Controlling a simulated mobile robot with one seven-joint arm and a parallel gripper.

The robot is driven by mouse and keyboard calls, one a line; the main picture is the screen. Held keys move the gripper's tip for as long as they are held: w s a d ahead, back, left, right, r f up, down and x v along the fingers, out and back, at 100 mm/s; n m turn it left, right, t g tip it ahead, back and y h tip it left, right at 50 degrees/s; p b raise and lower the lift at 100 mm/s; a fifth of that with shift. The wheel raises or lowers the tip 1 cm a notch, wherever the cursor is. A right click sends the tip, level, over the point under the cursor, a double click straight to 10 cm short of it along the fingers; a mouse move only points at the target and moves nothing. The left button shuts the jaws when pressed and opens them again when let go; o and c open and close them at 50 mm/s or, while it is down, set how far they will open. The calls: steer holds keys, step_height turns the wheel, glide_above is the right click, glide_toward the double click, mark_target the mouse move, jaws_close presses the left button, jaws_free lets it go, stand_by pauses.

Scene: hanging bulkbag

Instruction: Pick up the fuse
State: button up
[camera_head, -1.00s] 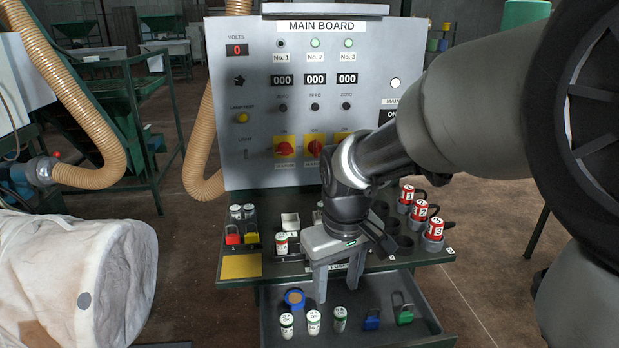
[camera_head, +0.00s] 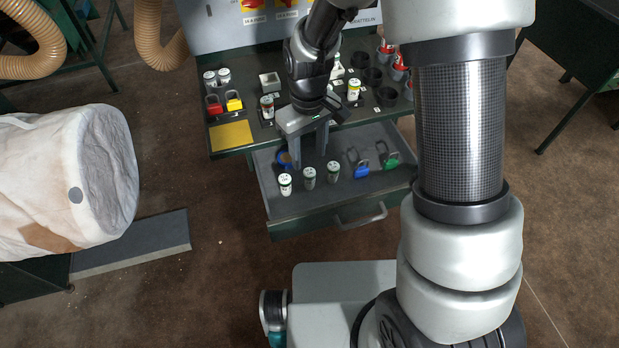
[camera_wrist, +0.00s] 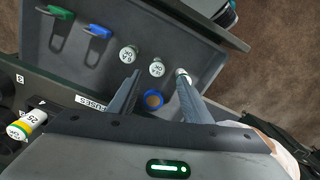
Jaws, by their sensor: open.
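Three white fuses with green-marked ends stand in a row in the open drawer: left (camera_head: 285,184), middle (camera_head: 310,177) and right (camera_head: 333,170). In the wrist view they show as one by the left fingertip (camera_wrist: 128,54), one between the fingertips (camera_wrist: 156,67) and one partly hidden by the right finger (camera_wrist: 184,76). My gripper (camera_head: 309,160) is open and empty, pointing down over the drawer behind the row. It also shows in the wrist view (camera_wrist: 160,82). Other fuses stand on the shelf above, at its left (camera_head: 267,106) and right (camera_head: 354,89).
The drawer (camera_head: 290,206) also holds a blue round item (camera_head: 284,159), a blue padlock (camera_head: 358,164) and a green padlock (camera_head: 388,157). The shelf above carries red and yellow padlocks (camera_head: 233,101) and several dark sockets (camera_head: 386,96). A bulk bag (camera_head: 70,175) is at left.

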mark_target(309, 171)
step_height(309, 171, down, 4)
steer(key=shift+r, duration=0.1)
steer(key=f, duration=0.3)
steer(key=w+f, duration=0.1)
steer(key=f, duration=0.1)
steer(key=shift+c, duration=0.6)
jaws_close()
